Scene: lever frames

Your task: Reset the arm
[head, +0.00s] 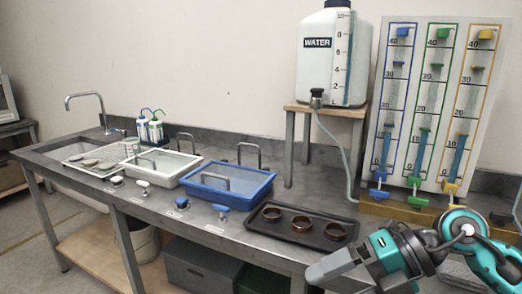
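My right arm, teal and black, comes in at the lower right and is folded in front of the bench. Its grey gripper (328,268) points left, before the bench's front edge and below the dark tray. I see no object in it, and its fingers cannot be made out apart. My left arm and gripper are not in view.
The grey bench (158,208) holds a sink (62,147), a white basin (162,167), a blue basin (228,186) and a dark tray (278,228) with three round dishes. A water tank (322,75) on a stand and a gauge board (440,105) stand at the right.

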